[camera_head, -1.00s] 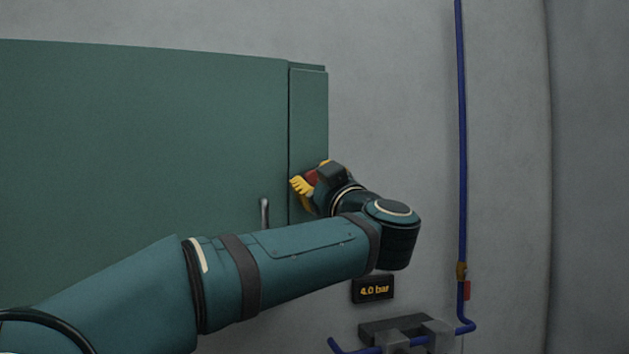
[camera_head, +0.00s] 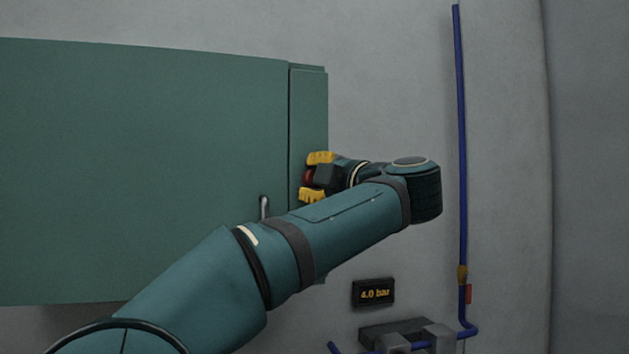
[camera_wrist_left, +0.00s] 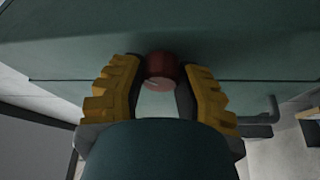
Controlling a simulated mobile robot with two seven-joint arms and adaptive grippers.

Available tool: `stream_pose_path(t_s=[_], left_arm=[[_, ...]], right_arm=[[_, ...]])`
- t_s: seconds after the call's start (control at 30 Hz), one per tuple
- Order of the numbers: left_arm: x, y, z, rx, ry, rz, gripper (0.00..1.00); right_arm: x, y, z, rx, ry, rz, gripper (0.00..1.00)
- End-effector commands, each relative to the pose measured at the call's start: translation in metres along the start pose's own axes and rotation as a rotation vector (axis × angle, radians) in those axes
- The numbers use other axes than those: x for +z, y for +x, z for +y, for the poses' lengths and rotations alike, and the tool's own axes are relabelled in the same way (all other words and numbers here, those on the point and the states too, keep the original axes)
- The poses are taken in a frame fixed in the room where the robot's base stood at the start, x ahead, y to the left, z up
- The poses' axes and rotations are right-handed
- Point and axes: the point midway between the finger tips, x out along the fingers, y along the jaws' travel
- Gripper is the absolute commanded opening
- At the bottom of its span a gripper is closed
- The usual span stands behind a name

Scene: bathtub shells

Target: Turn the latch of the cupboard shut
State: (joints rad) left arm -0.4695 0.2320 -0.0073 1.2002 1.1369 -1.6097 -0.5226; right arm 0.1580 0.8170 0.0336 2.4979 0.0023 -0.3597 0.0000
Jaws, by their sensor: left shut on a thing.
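The green cupboard (camera_head: 150,170) hangs on the grey wall, its door flush beside a narrow side strip (camera_head: 308,110). The red latch knob (camera_head: 309,177) sits on that strip, mostly hidden by my gripper in the head view. In the left wrist view the red latch (camera_wrist_left: 161,70) lies between the fingers. My left gripper (camera_head: 315,177) has yellow-padded fingers, one above and one below the latch, and is shut on it. It also shows in the left wrist view (camera_wrist_left: 160,88). My right gripper is in neither view.
A grey door handle (camera_head: 264,207) stands out left of the latch, close to my left forearm. A blue pipe (camera_head: 460,150) runs down the wall at right.

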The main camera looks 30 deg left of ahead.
Motion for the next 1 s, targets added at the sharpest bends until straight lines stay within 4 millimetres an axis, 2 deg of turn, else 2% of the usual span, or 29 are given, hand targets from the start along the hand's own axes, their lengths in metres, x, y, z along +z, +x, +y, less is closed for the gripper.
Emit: stream_pose_path(t_s=[0.6,1.0], left_arm=[[-0.0013,0.0013,0.0007,-0.203,-0.499,0.002,0.00],[-0.0015,0.0014,0.0006,-0.263,-0.646,0.002,0.00]], right_arm=[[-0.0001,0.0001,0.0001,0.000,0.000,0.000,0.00],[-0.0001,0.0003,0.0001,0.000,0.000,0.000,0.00]])
